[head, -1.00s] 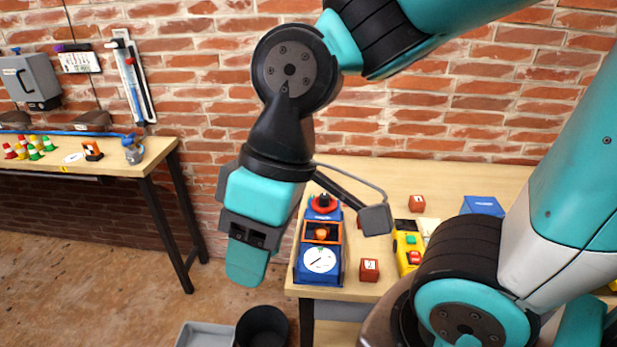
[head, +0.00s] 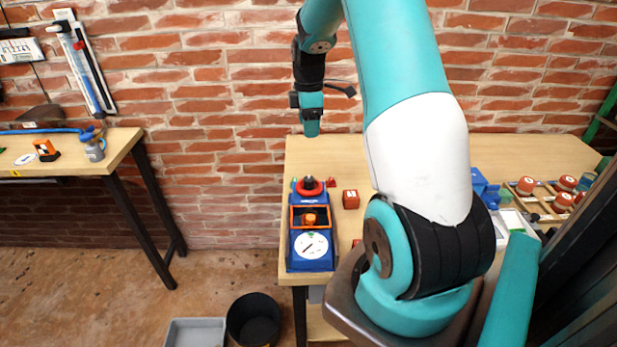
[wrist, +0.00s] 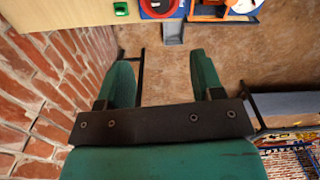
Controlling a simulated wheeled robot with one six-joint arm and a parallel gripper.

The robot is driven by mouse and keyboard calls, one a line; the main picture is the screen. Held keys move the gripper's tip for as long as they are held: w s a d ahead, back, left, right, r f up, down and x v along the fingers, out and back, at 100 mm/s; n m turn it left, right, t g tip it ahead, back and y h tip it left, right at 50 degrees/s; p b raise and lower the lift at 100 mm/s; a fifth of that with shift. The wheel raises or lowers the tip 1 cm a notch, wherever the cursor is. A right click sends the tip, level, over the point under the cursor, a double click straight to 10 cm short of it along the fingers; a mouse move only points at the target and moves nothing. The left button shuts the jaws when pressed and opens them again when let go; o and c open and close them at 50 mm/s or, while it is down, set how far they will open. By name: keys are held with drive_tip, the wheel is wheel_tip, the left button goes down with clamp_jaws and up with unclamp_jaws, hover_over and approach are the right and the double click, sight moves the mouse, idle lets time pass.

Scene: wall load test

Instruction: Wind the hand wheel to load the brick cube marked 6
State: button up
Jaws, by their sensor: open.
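A blue test rig (head: 293,258) stands at the table's left end. It has a red hand wheel (head: 309,187) with a black hub at the back, an orange frame (head: 292,218), and a white dial (head: 311,246) in front. An orange-brown piece sits inside the frame. A red-brown brick cube (head: 350,199) stands right of the rig; its mark is unreadable. Another cube is mostly hidden behind my arm. My gripper (head: 311,131) is open and empty, high above the table behind the wheel. The wrist view shows its spread fingers (wrist: 163,70) and, at the top edge, the wheel (wrist: 161,9).
Right of my arm are a blue object (head: 484,188) and a wooden rack with red-lidded round items (head: 525,186). A black bin (head: 254,318) and grey tray (head: 196,332) are on the floor. A second table (head: 122,140) stands left. The brick wall is close behind.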

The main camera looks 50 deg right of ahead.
sight(309, 178)
wheel_tip(309, 178, down, 17)
drive_tip(key=p, duration=0.4)
drive_tip(key=shift+s+a+f, duration=0.1)
drive_tip(key=shift+s, duration=0.05)
drive_tip(key=c, duration=0.9)
